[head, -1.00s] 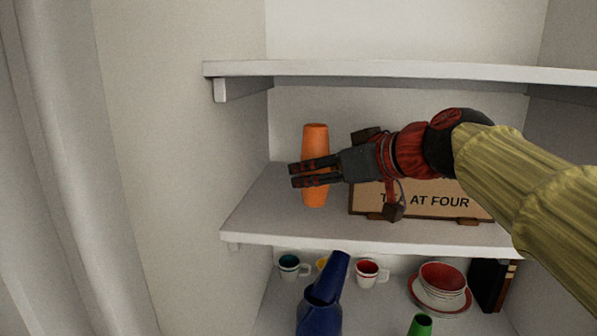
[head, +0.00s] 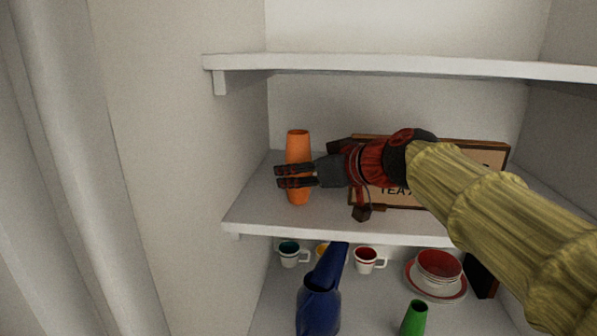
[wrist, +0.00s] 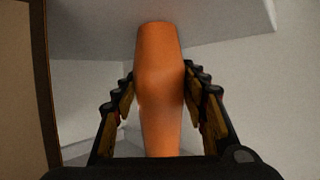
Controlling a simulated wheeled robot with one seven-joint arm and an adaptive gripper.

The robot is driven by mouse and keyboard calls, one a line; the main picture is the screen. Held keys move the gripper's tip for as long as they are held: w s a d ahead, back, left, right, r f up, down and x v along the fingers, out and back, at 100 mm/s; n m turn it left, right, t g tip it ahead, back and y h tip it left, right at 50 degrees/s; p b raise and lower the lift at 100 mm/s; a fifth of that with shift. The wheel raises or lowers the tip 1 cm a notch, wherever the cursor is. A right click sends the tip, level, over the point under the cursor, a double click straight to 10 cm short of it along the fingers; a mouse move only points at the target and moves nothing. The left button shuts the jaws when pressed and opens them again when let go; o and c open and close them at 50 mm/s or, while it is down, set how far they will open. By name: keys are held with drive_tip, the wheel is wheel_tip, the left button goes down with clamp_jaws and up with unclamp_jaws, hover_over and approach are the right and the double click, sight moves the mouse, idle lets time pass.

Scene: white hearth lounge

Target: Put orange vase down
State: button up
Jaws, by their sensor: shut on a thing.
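The orange vase (head: 297,144) is upright at the left end of the middle shelf (head: 340,222), close to the side wall. My gripper (head: 279,177) reaches in from the right and is shut on the vase around its middle. In the wrist view the vase (wrist: 160,95) stands between the two fingers (wrist: 160,100). In the head view the vase's base appears at the level of the shelf surface; I cannot tell whether it touches it.
A framed "TEA" sign (head: 490,158) stands behind my arm on the same shelf. An upper shelf (head: 420,65) runs overhead. Below are a blue jug (head: 318,305), several cups (head: 366,259), stacked red bowls (head: 438,265) and a green vase (head: 414,318).

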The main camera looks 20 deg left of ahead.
drive_tip(key=shift+f, duration=0.1)
drive_tip(key=o, duration=1.3)
drive_tip(key=shift+c, duration=0.2)
drive_tip(key=shift+o, duration=0.4)
drive_tip(key=shift+s+d+r, duration=0.1)
drive_tip(key=shift+d+r, duration=0.15)
drive_tip(key=shift+r, duration=0.05)
drive_tip(key=b+v, duration=0.2)
drive_tip(key=v, duration=0.9)
drive_tip(key=shift+s+d+b, duration=0.2)
drive_tip(key=shift+b, duration=0.2)
